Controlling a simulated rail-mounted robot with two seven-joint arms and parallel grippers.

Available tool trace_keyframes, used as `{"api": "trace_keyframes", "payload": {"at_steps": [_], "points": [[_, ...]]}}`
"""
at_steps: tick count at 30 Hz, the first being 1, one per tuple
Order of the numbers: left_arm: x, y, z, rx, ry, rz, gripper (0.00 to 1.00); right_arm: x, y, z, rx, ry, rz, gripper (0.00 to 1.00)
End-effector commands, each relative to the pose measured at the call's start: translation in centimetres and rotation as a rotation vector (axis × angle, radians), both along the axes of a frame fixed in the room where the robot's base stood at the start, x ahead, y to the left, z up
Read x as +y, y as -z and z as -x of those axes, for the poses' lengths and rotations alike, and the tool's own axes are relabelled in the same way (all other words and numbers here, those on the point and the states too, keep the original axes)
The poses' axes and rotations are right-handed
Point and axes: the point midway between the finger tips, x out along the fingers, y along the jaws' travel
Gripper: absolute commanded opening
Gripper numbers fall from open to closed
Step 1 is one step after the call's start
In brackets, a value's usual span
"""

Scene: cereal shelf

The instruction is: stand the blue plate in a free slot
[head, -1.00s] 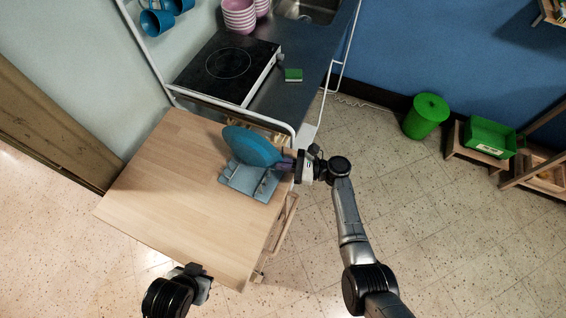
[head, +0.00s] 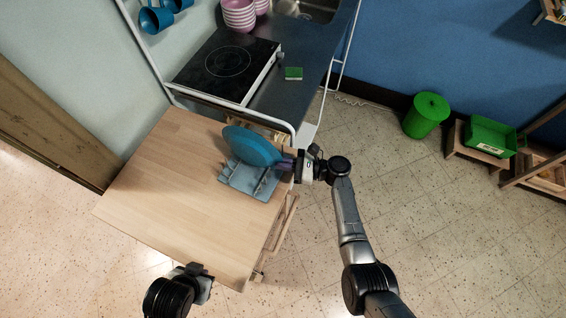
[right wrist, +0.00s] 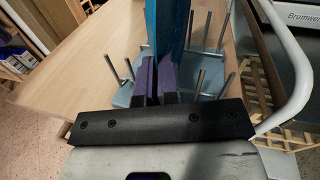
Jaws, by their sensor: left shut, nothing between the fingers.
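The blue plate (head: 250,146) stands on edge, leaning, over the back part of the grey-blue dish rack (head: 240,184) on the wooden table. In the right wrist view the plate (right wrist: 166,28) rises beyond the purple fingers, among the metal pegs of the rack (right wrist: 207,68). My right gripper (head: 288,162) is at the plate's right edge, its fingers (right wrist: 158,78) closed on that edge. Whether the plate's lower edge sits fully in a slot is hidden. My left gripper (head: 204,275) is shut and empty, near the table's front edge, away from the rack.
The wooden table top (head: 165,190) is clear left of and in front of the rack. Behind it is a counter with a black cooktop (head: 228,63), a green sponge (head: 293,73) and pink bowls (head: 239,14). A white rail (right wrist: 287,95) runs close to my right gripper.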

Motion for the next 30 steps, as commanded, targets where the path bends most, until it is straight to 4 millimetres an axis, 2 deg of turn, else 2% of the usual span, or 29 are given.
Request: {"api": "trace_keyframes", "payload": {"at_steps": [13,23,30], "points": [[0.35,0.56,0.01,0.000,0.008,-0.012,0.00,0.04,0.56,-0.05,-0.001,0.000,-0.002,0.00],[0.24,0.49,0.00,0.000,0.005,-0.008,0.00,0.01,0.57,-0.02,-0.001,0.000,-0.001,0.32],[-0.04,0.48,0.00,0.000,-0.001,0.001,0.00,-0.09,0.73,0.03,0.001,0.000,0.002,0.32]]}}
